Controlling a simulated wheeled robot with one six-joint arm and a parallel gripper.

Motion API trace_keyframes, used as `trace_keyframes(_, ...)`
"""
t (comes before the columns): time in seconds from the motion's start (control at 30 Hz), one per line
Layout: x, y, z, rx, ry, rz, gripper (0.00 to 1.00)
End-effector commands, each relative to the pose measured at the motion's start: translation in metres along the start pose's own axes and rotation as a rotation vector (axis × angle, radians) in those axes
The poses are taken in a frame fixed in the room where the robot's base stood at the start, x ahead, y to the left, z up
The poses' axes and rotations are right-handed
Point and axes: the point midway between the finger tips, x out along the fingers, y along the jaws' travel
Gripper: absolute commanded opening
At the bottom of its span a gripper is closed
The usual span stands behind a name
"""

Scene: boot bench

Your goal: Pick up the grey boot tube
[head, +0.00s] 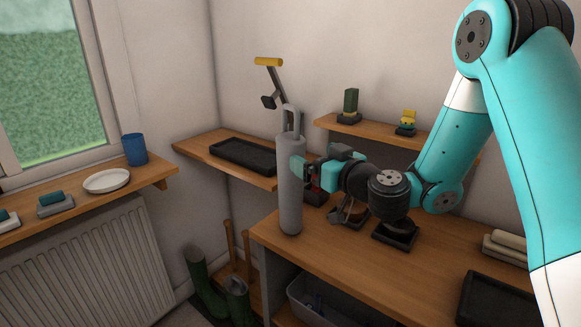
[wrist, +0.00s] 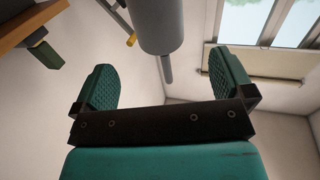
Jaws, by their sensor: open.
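The grey boot tube (head: 290,195) stands upright on the wooden bench near its left end, with a loop-shaped handle at its top. My gripper (head: 303,168) is at its right side, at the height of its upper body, with one finger overlapping the tube's edge in the head view. In the wrist view the tube (wrist: 155,25) shows at the top centre, beyond and between the two separated green finger pads (wrist: 162,75). The fingers are open and hold nothing. I cannot tell whether a finger touches the tube.
A small red-and-black object (head: 314,190) and a metal-framed item (head: 348,214) stand close behind my gripper. A black tray (head: 243,153) lies on the corner shelf. A yellow-handled tool (head: 268,62) rises behind the tube. Another black tray (head: 495,300) is at right; the bench's front middle is clear.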

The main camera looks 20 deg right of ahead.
Motion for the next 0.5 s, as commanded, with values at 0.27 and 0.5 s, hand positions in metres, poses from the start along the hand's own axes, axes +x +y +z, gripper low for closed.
trace_keyframes(0.27, 0.031, 0.000, -0.002, 0.000, 0.000, -0.001, 0.99)
trace_keyframes(0.5, 0.046, 0.000, -0.003, 0.001, -0.001, -0.002, 0.99)
